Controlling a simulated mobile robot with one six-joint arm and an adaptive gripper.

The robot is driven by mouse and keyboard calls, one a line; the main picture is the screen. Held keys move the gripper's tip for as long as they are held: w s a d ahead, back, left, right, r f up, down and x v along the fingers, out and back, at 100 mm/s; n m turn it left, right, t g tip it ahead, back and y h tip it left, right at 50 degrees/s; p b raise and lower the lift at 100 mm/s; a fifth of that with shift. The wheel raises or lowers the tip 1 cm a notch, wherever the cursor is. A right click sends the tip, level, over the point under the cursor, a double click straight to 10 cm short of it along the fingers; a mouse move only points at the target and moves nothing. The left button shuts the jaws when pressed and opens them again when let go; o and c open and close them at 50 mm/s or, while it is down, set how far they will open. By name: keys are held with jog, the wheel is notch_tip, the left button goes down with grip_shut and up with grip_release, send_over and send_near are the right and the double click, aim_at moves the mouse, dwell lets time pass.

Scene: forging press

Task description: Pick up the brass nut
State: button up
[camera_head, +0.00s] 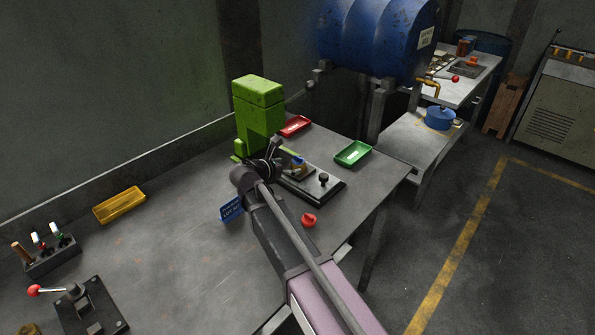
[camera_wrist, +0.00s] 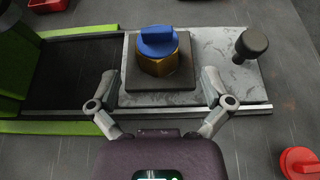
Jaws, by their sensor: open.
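The brass nut (camera_wrist: 158,64) is a hexagonal brass-coloured piece under a blue top part (camera_wrist: 157,40). It sits on a dark square block (camera_wrist: 158,85) on a grey metal plate (camera_wrist: 210,50) in the wrist view. In the head view the blue part (camera_head: 298,161) shows just beyond my gripper (camera_head: 270,158), whose fingers are hard to make out there. In the wrist view my gripper (camera_wrist: 158,88) is open and empty. Its two fingers stand apart, left and right of the block, with the nut ahead between them.
A green press (camera_head: 258,110) stands on the bench left of the nut. A black knob (camera_wrist: 252,44) rises on the plate to the right. A red knob (camera_head: 309,220) is near the bench's front edge. A red tray (camera_head: 295,126) and green tray (camera_head: 352,153) lie behind.

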aim_at(293, 165)
jog(key=shift+w+d+f, duration=0.25)
jog(key=shift+w+d, duration=0.15)
jog(key=shift+w, duration=0.05)
jog(key=shift+w, duration=0.1)
jog(key=b+x, duration=0.2)
jog(key=x, duration=0.2)
jog(key=shift+w+a+f, duration=0.15)
jog(key=shift+w+d+f, duration=0.1)
jog(key=shift+w+d, duration=0.2)
jog(key=shift+w, duration=0.05)
jog(key=c, duration=1.4)
